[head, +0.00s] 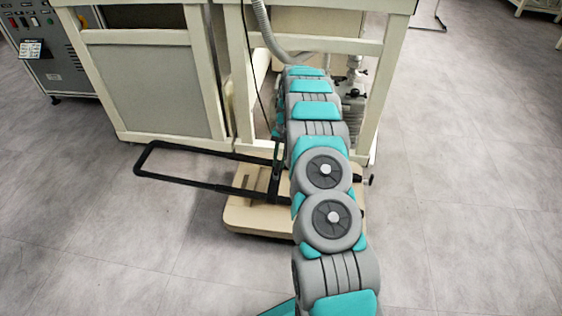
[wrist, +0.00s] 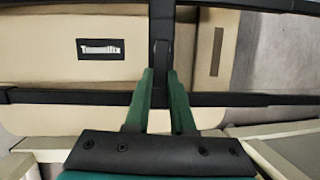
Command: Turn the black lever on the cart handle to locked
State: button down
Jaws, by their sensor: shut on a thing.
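The cart's black handle (head: 148,178) is a long bar loop reaching left from the beige cart (head: 250,217) in the head view. Its dark bars also cross the wrist view (wrist: 60,96). The black lever (wrist: 161,30) stands upright in the picture between the two bars in the wrist view. My gripper (wrist: 161,75) has its green fingers on either side of the lever's lower part and is shut on it. In the head view my arm hides most of the gripper and the lever. I cannot tell the lever's lock position.
The cream freeze dryer frame (head: 155,85) stands right behind the cart. A grey hose (head: 265,30) hangs near my arm. A grey control cabinet (head: 45,55) is at the far left. The floor to the right and front left is clear.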

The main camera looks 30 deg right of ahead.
jog(key=shift+a+n, duration=0.15)
jog(key=shift+n, duration=0.35)
jog(key=c, duration=0.8)
grip_release()
jog(key=shift+o, duration=0.2)
jog(key=shift+w+r, duration=0.1)
jog(key=shift+r, duration=0.05)
jog(key=v, duration=0.7)
jog(key=shift+r, duration=0.25)
jog(key=shift+w, duration=0.1)
